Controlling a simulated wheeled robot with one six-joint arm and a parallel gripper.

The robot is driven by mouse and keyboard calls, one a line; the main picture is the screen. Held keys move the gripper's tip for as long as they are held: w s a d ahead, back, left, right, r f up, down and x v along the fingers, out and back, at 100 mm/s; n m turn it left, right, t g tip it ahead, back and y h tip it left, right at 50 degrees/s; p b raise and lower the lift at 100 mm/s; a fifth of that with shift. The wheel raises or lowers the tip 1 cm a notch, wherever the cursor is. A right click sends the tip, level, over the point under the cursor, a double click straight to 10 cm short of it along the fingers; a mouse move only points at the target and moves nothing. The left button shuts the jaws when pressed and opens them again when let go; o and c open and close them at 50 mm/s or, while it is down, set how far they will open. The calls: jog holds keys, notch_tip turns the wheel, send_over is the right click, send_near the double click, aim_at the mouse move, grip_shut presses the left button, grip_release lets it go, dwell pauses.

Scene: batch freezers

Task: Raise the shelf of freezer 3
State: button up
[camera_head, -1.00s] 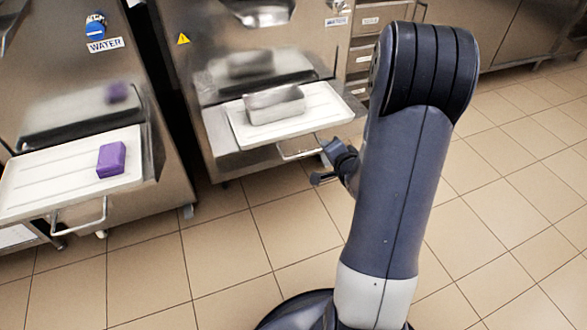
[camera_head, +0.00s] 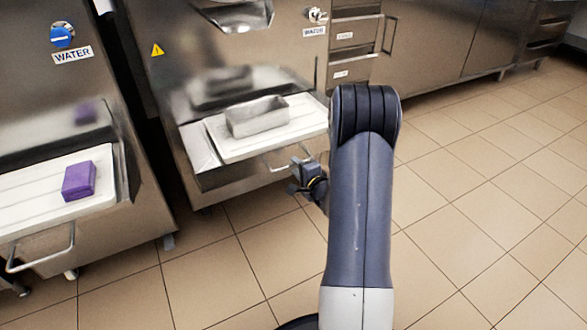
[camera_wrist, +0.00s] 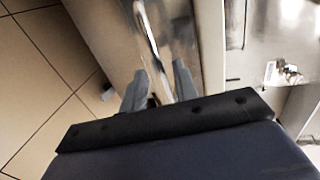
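The middle freezer (camera_head: 225,60) has a white shelf (camera_head: 222,148) at its front, which sits low and looks about level. A wire handle (camera_head: 276,163) hangs under its front edge. No number is readable, so I cannot tell whether this is freezer 3. My gripper (camera_head: 296,176) is just right of and slightly below this handle, partly hidden by my arm. In the wrist view, my gripper's two grey fingers (camera_wrist: 159,78) are apart, with a shiny metal edge (camera_wrist: 148,32) just beyond them. I see nothing held; contact with the handle cannot be told.
An open metal pan (camera_head: 257,118) stands on the middle shelf. The left freezer's shelf (camera_head: 30,205) carries a purple block (camera_head: 79,181) and has its own handle (camera_head: 40,255). Open tiled floor (camera_head: 480,220) lies to the right. Steel cabinets (camera_head: 460,40) line the back.

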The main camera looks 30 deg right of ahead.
jog(key=shift+x, duration=1.35)
jog(key=shift+c, duration=0.3)
grip_shut()
